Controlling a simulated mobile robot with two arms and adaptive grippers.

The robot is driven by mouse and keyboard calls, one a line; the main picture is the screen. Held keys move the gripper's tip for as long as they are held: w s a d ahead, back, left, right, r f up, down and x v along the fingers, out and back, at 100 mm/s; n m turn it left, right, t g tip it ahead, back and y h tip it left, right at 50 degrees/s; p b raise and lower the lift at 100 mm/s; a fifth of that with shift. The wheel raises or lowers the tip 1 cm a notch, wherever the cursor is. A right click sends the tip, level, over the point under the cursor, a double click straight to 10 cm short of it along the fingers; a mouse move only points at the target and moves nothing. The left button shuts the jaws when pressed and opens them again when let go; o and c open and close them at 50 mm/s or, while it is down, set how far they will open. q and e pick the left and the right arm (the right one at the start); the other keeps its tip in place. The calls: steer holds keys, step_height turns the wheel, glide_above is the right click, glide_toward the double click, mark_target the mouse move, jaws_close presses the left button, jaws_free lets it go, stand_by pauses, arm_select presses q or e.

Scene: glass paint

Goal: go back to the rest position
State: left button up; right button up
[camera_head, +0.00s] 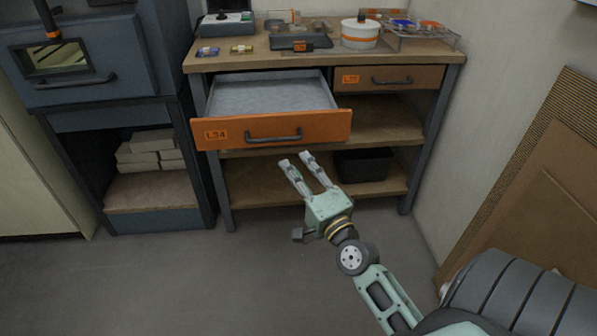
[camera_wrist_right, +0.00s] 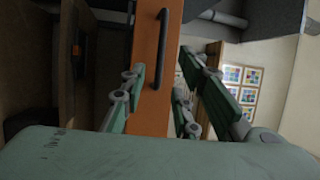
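My right gripper (camera_head: 305,173) is open and empty, its two fingers spread apart, below and in front of the orange drawer front (camera_head: 270,131). The drawer, labelled L34, is pulled out, and its grey-lined inside looks empty. Its dark handle (camera_head: 273,135) is just above the fingertips in the head view. In the right wrist view the open fingers (camera_wrist_right: 157,90) appear with the orange drawer front (camera_wrist_right: 150,60) and the dark handle (camera_wrist_right: 160,50) beyond them; I see no grip on the handle. My left gripper is not in view.
The workbench (camera_head: 255,58) carries a white pot (camera_head: 360,36), a dark case (camera_head: 300,42) and small trays. A second drawer (camera_head: 390,78) is shut. A black bin (camera_head: 362,165) sits on the lower shelf. A blue oven (camera_head: 75,60) stands left, cardboard (camera_head: 535,200) leans right. Floor at left is free.

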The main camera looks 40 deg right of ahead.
stand_by(0.3)
